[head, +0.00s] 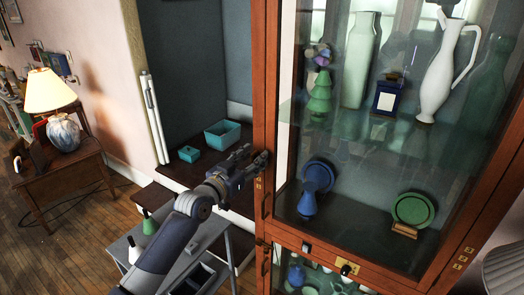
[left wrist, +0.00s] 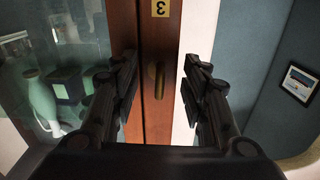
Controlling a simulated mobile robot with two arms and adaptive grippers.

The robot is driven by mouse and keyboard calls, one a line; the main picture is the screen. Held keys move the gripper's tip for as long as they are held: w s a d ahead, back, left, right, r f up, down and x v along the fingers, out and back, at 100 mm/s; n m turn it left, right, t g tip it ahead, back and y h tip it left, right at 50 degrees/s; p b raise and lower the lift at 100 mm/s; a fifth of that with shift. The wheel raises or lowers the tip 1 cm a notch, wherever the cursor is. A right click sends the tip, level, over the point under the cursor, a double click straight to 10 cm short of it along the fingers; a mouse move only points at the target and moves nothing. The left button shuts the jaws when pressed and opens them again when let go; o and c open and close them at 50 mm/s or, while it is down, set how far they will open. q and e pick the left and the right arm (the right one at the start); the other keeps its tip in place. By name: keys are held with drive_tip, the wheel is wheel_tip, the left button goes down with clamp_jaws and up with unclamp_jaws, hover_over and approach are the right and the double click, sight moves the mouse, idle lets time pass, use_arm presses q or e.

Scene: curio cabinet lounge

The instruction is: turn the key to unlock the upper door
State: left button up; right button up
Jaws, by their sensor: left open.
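The upper door (head: 270,90) of the tall wooden cabinet is glazed and stands shut. My left gripper (head: 248,161) is at the door's left frame, with its fingers pointing at the wood. In the left wrist view its two fingers (left wrist: 160,76) are apart. A slim brass piece (left wrist: 158,81) on the reddish-brown frame shows between them. It looks like the key or a small handle; I cannot tell which. The fingers do not visibly grip it. In the head view the gripper largely hides this spot. My right gripper is in neither view.
Vases, including a white jug (head: 440,75), and plates stand behind the glass. A lower door has a brass plate (head: 347,268). Left of the cabinet are a teal box (head: 222,134) on a dark shelf, a grey stand (head: 195,245) and a lamp (head: 50,92) on a side table.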

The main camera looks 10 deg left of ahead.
use_arm(q)
drive_tip(key=shift+s, duration=0.15)
